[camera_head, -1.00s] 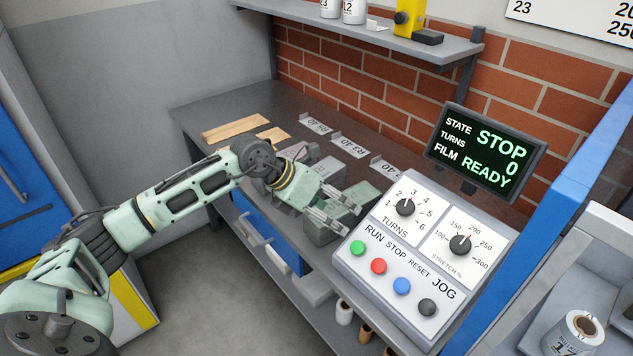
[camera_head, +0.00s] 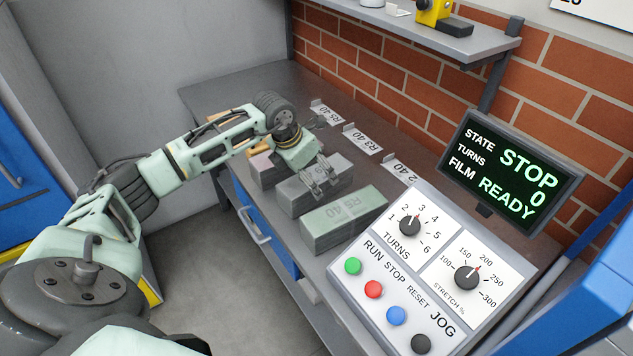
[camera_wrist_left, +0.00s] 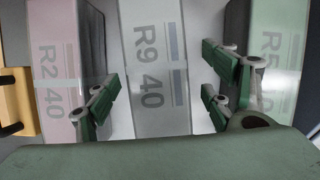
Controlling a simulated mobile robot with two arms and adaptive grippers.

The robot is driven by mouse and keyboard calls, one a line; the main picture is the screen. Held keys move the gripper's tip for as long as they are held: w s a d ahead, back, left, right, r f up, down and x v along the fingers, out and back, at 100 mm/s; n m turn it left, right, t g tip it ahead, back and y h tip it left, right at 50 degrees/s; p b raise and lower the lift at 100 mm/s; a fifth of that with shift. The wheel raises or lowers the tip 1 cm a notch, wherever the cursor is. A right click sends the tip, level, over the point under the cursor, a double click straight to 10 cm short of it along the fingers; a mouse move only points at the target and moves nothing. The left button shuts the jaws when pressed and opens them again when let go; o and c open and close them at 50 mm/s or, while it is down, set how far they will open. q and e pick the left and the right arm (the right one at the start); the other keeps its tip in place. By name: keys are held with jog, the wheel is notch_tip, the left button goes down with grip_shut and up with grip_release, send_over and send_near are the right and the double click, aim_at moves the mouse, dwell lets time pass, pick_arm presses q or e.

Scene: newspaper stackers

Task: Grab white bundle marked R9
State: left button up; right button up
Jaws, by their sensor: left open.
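The white bundle marked R9 40 (camera_wrist_left: 152,70) lies in the middle of the left wrist view, between two other bundles. In the head view it is the middle grey-looking block (camera_head: 304,204) on the bench, partly hidden by my left gripper (camera_head: 320,178). The left gripper is open and empty, above this bundle. In the wrist view its fingers (camera_wrist_left: 158,92) spread to either side of the R9 bundle, and none visibly grips it. Contact cannot be told. My right gripper is not in view.
A pinkish bundle marked R2 40 (camera_wrist_left: 62,60) and a greenish one marked R5 (camera_wrist_left: 276,55) flank it closely. The greenish bundle (camera_head: 345,218) sits before the control panel (camera_head: 415,265). Label cards (camera_head: 362,139) lie behind. A shelf (camera_head: 430,38) hangs above.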

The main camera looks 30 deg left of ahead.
aim_at(315, 175)
pick_arm(q)
jog(key=x, duration=0.3)
jog(key=shift+w+a+r+p, duration=0.1)
jog(key=shift+w+r+p, duration=0.1)
jog(key=shift+p, duration=0.1)
jog(key=shift+w+f, duration=0.15)
jog(key=shift+f, duration=0.4)
jog(key=c, duration=0.9)
grip_shut()
jog(key=shift+w+r, duration=0.2)
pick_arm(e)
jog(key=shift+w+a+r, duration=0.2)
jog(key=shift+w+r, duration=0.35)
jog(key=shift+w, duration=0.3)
